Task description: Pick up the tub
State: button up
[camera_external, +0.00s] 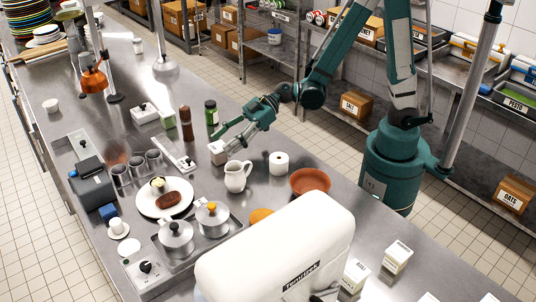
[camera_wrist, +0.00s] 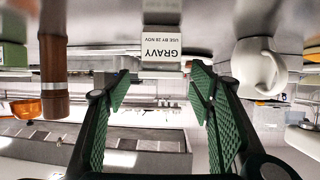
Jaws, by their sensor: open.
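The tub, a small white block-shaped container, stands on the steel counter in the external view (camera_external: 217,153). In the wrist view, which is upside down, the tub (camera_wrist: 162,47) carries a label reading "GRAVY". My gripper (camera_external: 226,140) is low over the counter at the tub, with its green fingers spread. In the wrist view my gripper (camera_wrist: 158,80) is open, one finger on each side of the tub's line, with a gap on both sides. The tub appears just ahead of the fingertips; the exact depth is hard to tell.
A white pitcher (camera_external: 237,178) stands close in front of the tub. A brown bottle (camera_external: 186,124) and a green jar (camera_external: 211,115) stand behind it to the left. A power strip (camera_external: 178,154) lies left. A white roll-shaped container (camera_external: 278,163) and terracotta bowl (camera_external: 310,182) are right.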

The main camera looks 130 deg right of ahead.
aim_at(220, 145)
jog(key=shift+b+x, duration=0.35)
jog(key=shift+x, duration=1.25)
jog(key=shift+c, duration=0.4)
jog(key=c, duration=1)
